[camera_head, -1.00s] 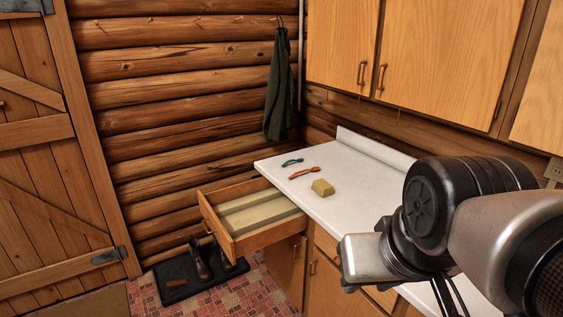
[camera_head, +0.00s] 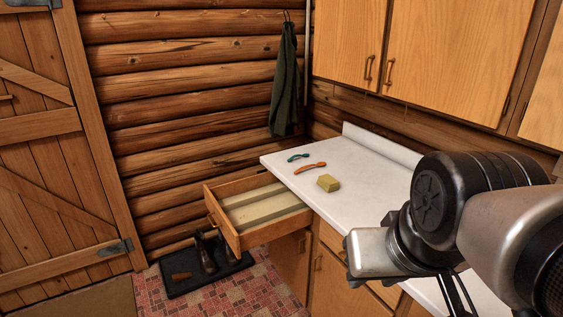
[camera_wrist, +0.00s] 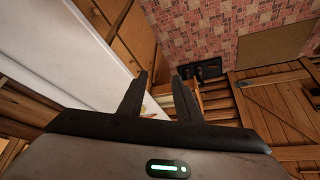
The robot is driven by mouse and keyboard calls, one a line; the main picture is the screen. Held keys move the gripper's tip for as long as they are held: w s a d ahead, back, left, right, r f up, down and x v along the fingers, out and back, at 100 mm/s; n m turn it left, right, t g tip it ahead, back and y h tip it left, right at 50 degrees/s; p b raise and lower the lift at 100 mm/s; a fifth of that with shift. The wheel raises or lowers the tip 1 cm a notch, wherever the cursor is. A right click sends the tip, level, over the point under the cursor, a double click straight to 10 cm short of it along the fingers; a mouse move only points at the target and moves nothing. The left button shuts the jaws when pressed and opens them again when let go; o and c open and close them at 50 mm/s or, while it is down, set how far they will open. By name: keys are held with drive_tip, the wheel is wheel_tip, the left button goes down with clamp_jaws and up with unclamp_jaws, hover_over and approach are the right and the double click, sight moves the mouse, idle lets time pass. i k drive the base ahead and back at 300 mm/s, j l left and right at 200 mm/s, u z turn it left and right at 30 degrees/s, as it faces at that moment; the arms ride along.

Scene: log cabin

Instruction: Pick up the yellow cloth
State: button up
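The yellow cloth (camera_head: 328,183) looks like a small folded, blocky bundle. It lies on the white countertop (camera_head: 385,186), toward the open drawer's side. My gripper (camera_wrist: 162,78) shows in the wrist view with its two dark fingers apart and no object held between them. The gripper is apart from the cloth. I cannot make out the cloth clearly in the wrist view.
An orange-handled utensil (camera_head: 310,167) and a teal one (camera_head: 298,157) lie behind the cloth. An open drawer (camera_head: 262,237) juts out left of the counter. Upper cabinets (camera_head: 450,55) hang above. A dark green towel (camera_head: 285,85) hangs on the log wall. Boots (camera_head: 207,256) stand on a floor mat.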

sight(327, 182)
drive_tip(key=i+j+z, duration=0.25)
drive_tip(key=i+j, duration=1.05)
